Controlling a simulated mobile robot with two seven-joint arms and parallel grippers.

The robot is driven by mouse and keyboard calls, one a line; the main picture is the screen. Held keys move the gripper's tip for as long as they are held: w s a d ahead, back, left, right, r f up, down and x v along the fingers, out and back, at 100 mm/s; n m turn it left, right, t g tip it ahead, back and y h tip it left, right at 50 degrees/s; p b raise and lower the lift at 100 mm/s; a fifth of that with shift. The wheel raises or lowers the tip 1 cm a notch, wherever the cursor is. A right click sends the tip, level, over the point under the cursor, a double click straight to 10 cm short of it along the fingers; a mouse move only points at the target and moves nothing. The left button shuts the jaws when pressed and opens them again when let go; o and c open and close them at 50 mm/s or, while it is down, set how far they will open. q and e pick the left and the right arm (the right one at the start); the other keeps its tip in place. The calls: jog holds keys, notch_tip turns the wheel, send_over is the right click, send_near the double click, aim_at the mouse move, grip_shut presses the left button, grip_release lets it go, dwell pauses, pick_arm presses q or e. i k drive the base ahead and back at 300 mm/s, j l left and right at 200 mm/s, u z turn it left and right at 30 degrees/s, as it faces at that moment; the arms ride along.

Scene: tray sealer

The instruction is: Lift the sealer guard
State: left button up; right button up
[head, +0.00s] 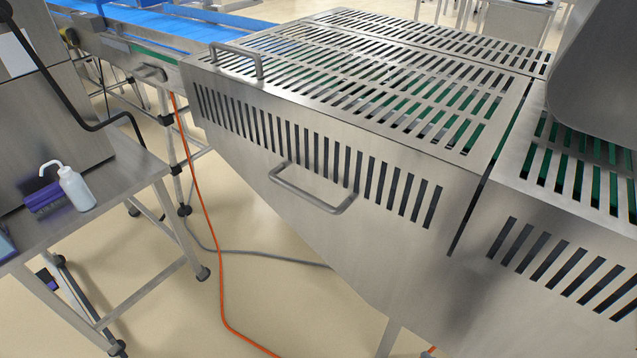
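The sealer guard (459,163) is a large slotted stainless steel cover, and it lies down over the machine. Green parts show through its top slots. A bar handle (313,190) sticks out from its slotted front face. A second bar handle (237,57) stands on the top near the left end. Neither of my grippers is in the head view, and nothing is seen touching either handle.
A steel side table (126,178) at the left holds a white wash bottle (76,188) and a purple box (45,199). An orange cable (221,262) and a grey cable run along the floor. A blue conveyor (165,24) lies behind. A grey rounded panel (597,80) fills the upper right.

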aim_at(459, 177)
jog(key=i+j+z, duration=0.15)
jog(key=j+z, duration=0.15)
jog(key=i+j+z, duration=0.25)
jog(key=i+l+z, duration=0.2)
